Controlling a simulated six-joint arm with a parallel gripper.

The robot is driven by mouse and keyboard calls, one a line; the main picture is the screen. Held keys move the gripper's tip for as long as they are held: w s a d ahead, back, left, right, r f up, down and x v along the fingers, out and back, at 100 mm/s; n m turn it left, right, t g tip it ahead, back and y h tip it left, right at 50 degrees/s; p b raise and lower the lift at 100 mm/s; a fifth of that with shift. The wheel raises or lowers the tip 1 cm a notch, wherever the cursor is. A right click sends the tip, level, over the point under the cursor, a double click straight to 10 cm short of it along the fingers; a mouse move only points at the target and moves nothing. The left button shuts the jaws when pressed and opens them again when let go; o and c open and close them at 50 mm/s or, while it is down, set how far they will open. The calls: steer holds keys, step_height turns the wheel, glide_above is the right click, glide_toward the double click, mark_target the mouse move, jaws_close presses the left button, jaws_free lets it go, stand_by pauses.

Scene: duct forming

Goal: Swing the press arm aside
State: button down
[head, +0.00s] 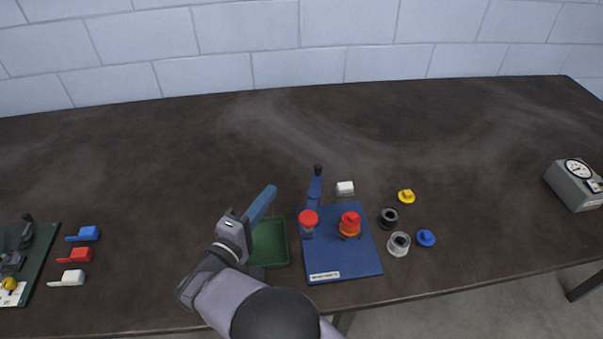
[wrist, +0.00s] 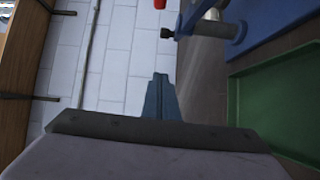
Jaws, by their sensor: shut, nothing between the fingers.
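The press stands on a blue base plate (head: 345,266) at the middle of the table. Its blue press arm (head: 314,190) points to the back, with a black knob (head: 317,169) at its far end. A red round cap (head: 308,217) on a grey post sits at the plate's left, and a red and orange part (head: 350,223) stands on the plate to its right. My gripper (head: 270,191) is shut and empty, left of the press arm and apart from it. In the wrist view its blue fingers (wrist: 160,88) lie together, with the black knob (wrist: 167,33) beyond.
A green tray (head: 270,263) lies between my gripper and the plate. A gauge box (head: 574,188) stands far right. The table's back is clear.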

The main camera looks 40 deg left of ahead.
mark_target(313, 198)
steer(key=shift+w, duration=0.1)
steer(key=w+d+p, duration=0.1)
steer(key=w+p, duration=0.4)
steer(key=w, duration=0.6)
steer(key=shift+w+d, duration=0.2)
steer(key=shift+d, duration=0.2)
steer(key=shift+f, duration=0.1)
steer(key=shift+w+d, duration=0.45)
steer(key=shift+d, duration=0.15)
steer(key=shift+f, duration=0.1)
